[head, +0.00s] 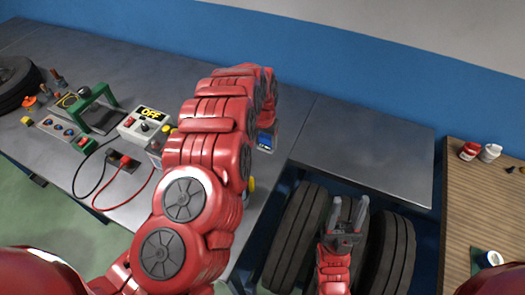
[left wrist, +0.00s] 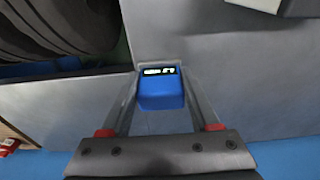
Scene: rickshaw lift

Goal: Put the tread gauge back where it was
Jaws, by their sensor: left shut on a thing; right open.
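The tread gauge, a small blue block with a lit display (left wrist: 160,88), sits between the two fingers of my left gripper (left wrist: 163,78) in the left wrist view. The gripper is shut on it. In the head view a bit of the blue gauge (head: 265,141) shows past my red left arm, over the grey metal bench (head: 235,205) near its right end. My left arm hides most of that gripper there. I cannot tell whether the gauge touches the bench. My right gripper (head: 347,215) is open and empty, low in front of the tires.
Dark tires (head: 300,235) stand below the grey side table (head: 365,150), whose top is clear. A control box marked OFF (head: 145,125), a green frame (head: 95,105) and cables lie on the bench at left. A wooden table (head: 470,205) with small cups (head: 490,152) stands at right.

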